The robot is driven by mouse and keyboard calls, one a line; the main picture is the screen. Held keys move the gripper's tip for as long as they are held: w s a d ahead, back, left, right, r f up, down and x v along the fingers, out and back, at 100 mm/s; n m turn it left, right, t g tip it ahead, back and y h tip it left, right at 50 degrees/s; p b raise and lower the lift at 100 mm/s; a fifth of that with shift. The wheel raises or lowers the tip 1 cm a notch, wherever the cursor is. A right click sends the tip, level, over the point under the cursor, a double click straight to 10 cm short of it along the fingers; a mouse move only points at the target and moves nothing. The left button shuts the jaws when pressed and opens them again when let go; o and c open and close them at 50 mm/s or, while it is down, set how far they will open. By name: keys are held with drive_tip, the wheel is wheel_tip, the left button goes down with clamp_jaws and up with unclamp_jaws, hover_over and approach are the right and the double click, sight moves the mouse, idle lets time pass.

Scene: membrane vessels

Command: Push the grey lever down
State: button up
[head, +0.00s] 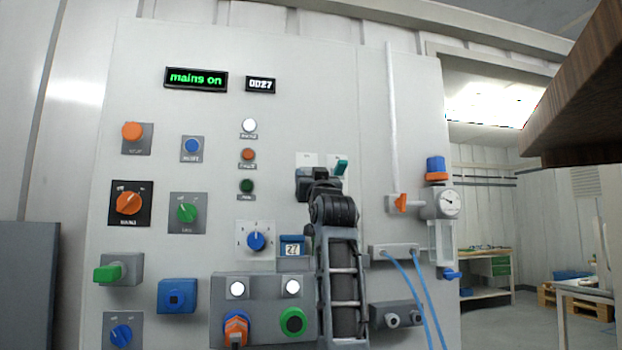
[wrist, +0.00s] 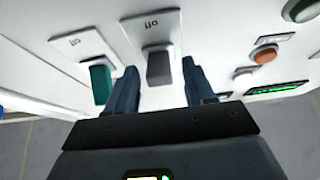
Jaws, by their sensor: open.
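The grey lever (wrist: 159,67) stands out from a light plate marked "off" in the wrist view. My gripper (wrist: 158,80) is open, with one dark blue finger on each side of the lever in that view. Gaps show on both sides, and nothing is held. I cannot tell how deep the lever lies between the fingers. In the head view my gripper (head: 305,182) is in front of the panel, and with my arm it hides the grey lever. A teal lever (wrist: 100,84) is beside the grey one, outside the fingers; it also shows in the head view (head: 341,167).
The white panel (head: 200,100) carries several knobs, lamps and buttons, and a display (head: 196,79) reading "mains on". A blue counter box (head: 292,247) sits close to my arm. To the right are an orange valve handle (head: 400,203) and a gauge (head: 450,202).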

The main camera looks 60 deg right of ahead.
drive_tip(key=v, duration=0.7)
drive_tip(key=shift+f+b, duration=0.15)
drive_tip(key=shift+b, duration=0.3)
drive_tip(key=shift+a, duration=0.1)
